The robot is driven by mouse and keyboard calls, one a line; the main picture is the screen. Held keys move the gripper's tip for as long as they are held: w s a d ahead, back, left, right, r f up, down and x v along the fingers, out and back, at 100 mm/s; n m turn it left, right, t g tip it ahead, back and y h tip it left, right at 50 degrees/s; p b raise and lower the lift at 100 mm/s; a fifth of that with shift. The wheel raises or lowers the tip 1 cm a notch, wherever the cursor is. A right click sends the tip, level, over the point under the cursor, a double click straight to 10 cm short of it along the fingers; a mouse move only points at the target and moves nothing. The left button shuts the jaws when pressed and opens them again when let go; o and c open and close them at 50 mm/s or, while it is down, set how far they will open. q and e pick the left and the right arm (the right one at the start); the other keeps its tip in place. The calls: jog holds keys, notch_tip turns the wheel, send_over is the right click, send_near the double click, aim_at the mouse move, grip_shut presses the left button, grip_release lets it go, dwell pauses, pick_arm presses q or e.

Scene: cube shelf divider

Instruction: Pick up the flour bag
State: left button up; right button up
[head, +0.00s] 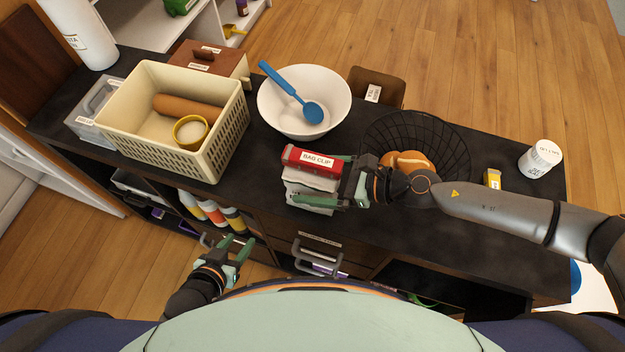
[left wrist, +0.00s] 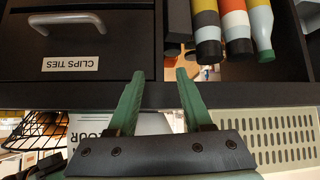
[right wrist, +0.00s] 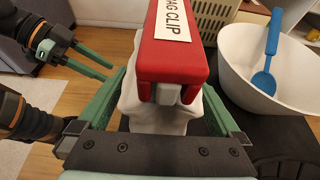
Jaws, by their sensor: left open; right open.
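The flour bag (head: 322,185) is a white bag with a red bag clip (head: 312,159) across its top, standing on the dark counter. My right gripper (head: 322,181) is open, with one finger on each side of the bag below the clip. In the right wrist view the white bag (right wrist: 155,112) shows between the fingers; I cannot tell whether they touch it. My left gripper (head: 236,247) is open and empty in front of the counter's drawers. In the left wrist view, a white surface with partial lettering (left wrist: 88,124), likely the bag, shows partly hidden.
A white bowl (head: 275,98) with a blue spoon (head: 290,90) stands behind the bag. A cream crate (head: 190,154) is to its left. A black wire basket (head: 450,145) with bread is to the right. Bottles (head: 212,211) stand in a cubby below. Bare counter lies front right.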

jog(key=shift+a, duration=0.1)
grip_shut()
jog(key=shift+w, duration=0.1)
dwell(0.7)
